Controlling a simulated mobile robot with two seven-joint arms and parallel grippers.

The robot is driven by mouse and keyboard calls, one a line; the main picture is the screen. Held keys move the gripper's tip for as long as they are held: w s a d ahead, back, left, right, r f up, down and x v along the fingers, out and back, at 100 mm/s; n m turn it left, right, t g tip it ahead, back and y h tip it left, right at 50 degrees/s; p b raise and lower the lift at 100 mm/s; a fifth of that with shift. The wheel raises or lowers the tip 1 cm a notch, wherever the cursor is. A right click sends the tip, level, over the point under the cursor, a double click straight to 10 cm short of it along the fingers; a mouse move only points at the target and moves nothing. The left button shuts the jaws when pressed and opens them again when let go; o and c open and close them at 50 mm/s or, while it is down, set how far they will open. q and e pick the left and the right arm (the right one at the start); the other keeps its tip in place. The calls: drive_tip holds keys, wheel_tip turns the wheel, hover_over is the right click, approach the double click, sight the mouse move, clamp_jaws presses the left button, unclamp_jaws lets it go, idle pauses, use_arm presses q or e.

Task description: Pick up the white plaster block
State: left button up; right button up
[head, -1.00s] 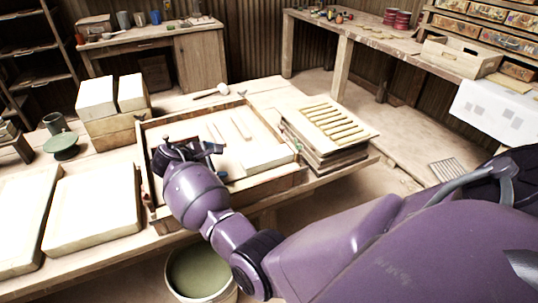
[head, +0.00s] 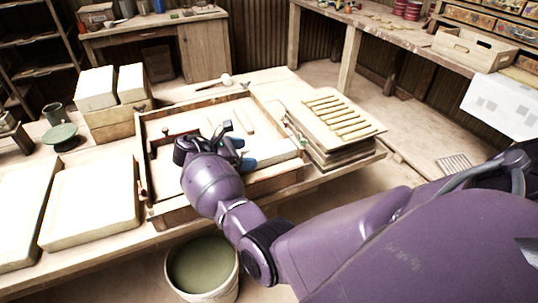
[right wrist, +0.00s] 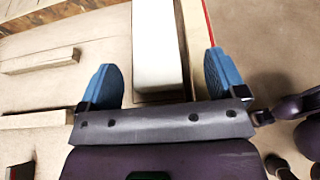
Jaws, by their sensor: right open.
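A long white block (head: 272,149), which looks like the plaster block, lies in a shallow wooden tray (head: 152,199) on the workbench. In the right wrist view the white block (right wrist: 156,45) runs away from me between the two blue fingertips, with a gap on each side. My right gripper (head: 243,153) is open and empty over the near right part of the tray. It shows close up in the right wrist view (right wrist: 162,80). Part of the block is hidden behind the gripper in the head view. My left gripper is not in view.
Thin strips (head: 245,121) lie in the tray. A stack of boards with slats (head: 340,115) stands right of it, white blocks (head: 95,88) on a wooden base left. Large pale slabs (head: 92,205) lie at front left. A bucket (head: 203,268) stands below the bench edge.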

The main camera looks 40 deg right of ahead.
sight(259, 153)
drive_tip(key=shift+d+f+b, duration=0.3)
drive_tip(key=shift+d+f, duration=0.05)
drive_tip(key=shift+f, duration=0.05)
drive_tip(key=b+x, duration=0.1)
drive_tip(key=x, duration=0.2)
drive_tip(key=shift+w+f+b, duration=0.1)
drive_tip(key=shift+w+b, duration=0.2)
drive_tip(key=shift+b, duration=0.05)
drive_tip(key=shift+s+d, duration=0.15)
drive_tip(key=shift+d, duration=0.4)
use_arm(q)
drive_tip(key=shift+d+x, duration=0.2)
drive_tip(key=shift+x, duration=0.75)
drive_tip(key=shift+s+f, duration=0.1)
use_arm(e)
drive_tip(key=shift+c, duration=0.2)
drive_tip(key=c, duration=1.2)
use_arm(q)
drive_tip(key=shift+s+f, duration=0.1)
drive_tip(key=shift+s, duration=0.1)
use_arm(e)
drive_tip(key=shift+c, duration=0.2)
